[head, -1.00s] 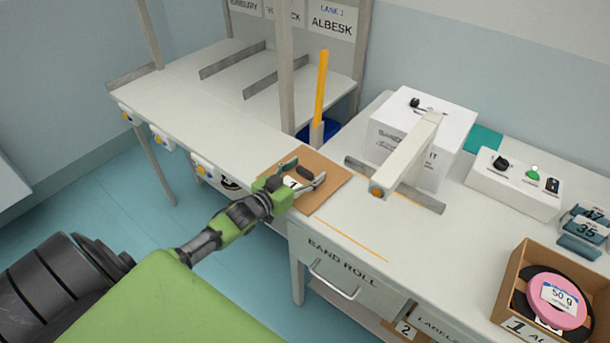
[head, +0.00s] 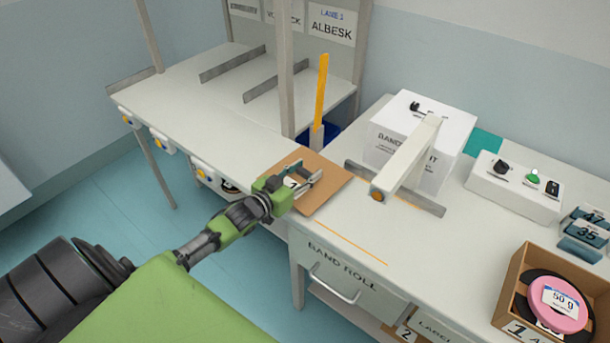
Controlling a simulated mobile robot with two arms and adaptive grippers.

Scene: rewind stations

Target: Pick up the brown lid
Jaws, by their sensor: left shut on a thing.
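The brown lid (head: 325,191) is a flat square panel on the bench top, near the front edge by the band roll drawer. A small dark handle shows on it in the earlier frame and is now mostly hidden by my fingers. My left gripper (head: 305,180) is over the middle of the lid, its fingers closed on the handle. The lid looks flat on the bench; I cannot tell any lift. My right gripper is not in view.
A white band unit (head: 420,140) with a beam stands right of the lid. Further right are a white control box (head: 513,187) and a cardboard box (head: 515,275) with a pink roll. A yellow upright stick (head: 321,95) stands behind. The bench to the left is clear.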

